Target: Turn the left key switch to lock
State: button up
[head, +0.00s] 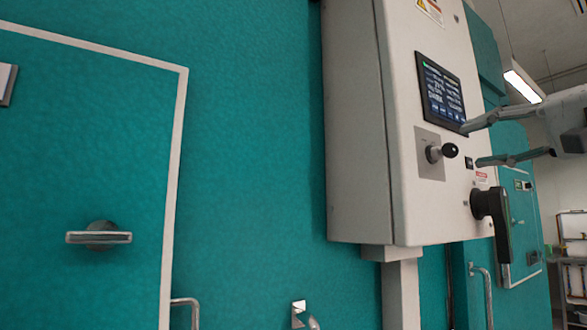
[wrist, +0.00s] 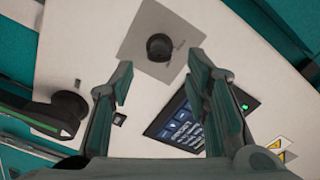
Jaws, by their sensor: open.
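One key switch (head: 434,153) shows in the head view, on a square grey plate (head: 429,170) on the front of a pale control box. It has a silver barrel with a black key head standing out from it. My gripper (head: 471,146) is open and empty, in front of the box to the right of the key, with its fingers pointing at it. In the wrist view the black key (wrist: 160,46) lies just beyond and between the two fingertips, and neither finger visibly touches it. Which way the key is turned, I cannot tell. No second key switch is visible.
A touchscreen (head: 441,93) sits above the key switch. A black rotary handle (head: 491,215) sticks out below right, with a small black square fitting (head: 469,163) nearby. A teal chamber door with a metal handle (head: 100,237) is at left.

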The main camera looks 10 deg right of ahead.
jog(key=v, duration=0.6)
jog(key=shift+a, duration=0.1)
dwell(0.3)
jog(key=w+a+f+n+g+p, duration=0.1)
jog(key=a+f+g+p, duration=0.55)
jog(key=a+f, duration=1.1)
jog(key=s+a+f+n+g+h+p, duration=0.1)
jog(key=s+a+f+n+g+h, duration=0.2)
jog(key=s+f, duration=0.3)
jog(key=s+a+f+n+g+h+p, duration=0.1)
jog(key=s+a+f+n+g+h, duration=0.2)
jog(key=f, duration=0.9)
jog(key=s, duration=0.3)
jog(key=shift+f+n, duration=0.35)
jog(key=shift+n, duration=0.05)
